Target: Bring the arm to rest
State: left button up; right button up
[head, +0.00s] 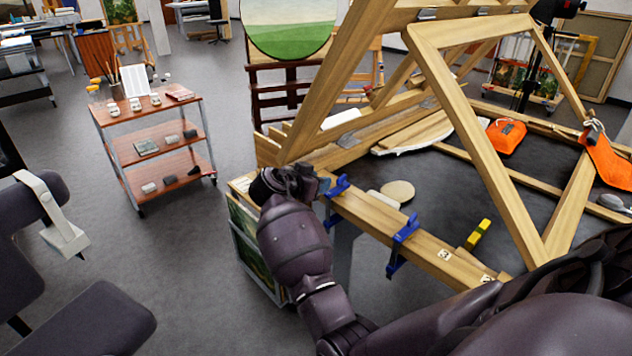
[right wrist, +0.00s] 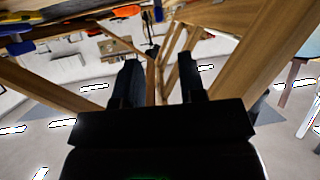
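My right arm comes in from the lower right of the head view, its forearm raised beside the near left corner of a large wooden frame. My right gripper (head: 286,184) is at the top of that forearm, close to the frame's corner; its fingers are hard to make out there, and I cannot tell whether it touches the wood. In the right wrist view the two dark fingers of the gripper (right wrist: 160,78) stand apart with nothing held between them. Wooden beams (right wrist: 265,60) show beyond and beside them. My left gripper is not in view.
Blue clamps (head: 403,240) sit on the frame's near beam (head: 430,258). A yellow-black tool (head: 478,234) and orange pouches (head: 506,136) lie beyond. A picture rack (head: 250,250) stands below the gripper. A trolley (head: 150,155) is at left, with open grey floor between.

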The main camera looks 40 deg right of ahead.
dwell(0.4)
jog(key=w+a+r+n+t+y, duration=0.3)
jog(key=w+a+r+n+t, duration=0.1)
jog(key=w+a+n+t, duration=0.35)
jog(key=s+a+f+n+t+y, duration=0.4)
jog(key=s+f+n+t+y, duration=0.15)
jog(key=n, duration=0.25)
jog(key=s+a+f+g+y, duration=0.1)
jog(key=s+f, duration=0.6)
jog(key=s, duration=0.3)
jog(key=s+a+f+g+y, duration=0.1)
jog(key=s+f+g+y, duration=0.1)
jog(key=s+f, duration=0.5)
jog(key=s+a+f+n+g+y, duration=0.1)
jog(key=s+f, duration=0.6)
jog(key=s, duration=0.8)
jog(key=shift+s+a+f, duration=0.25)
jog(key=shift+a, duration=0.1)
jog(key=shift+y, duration=0.25)
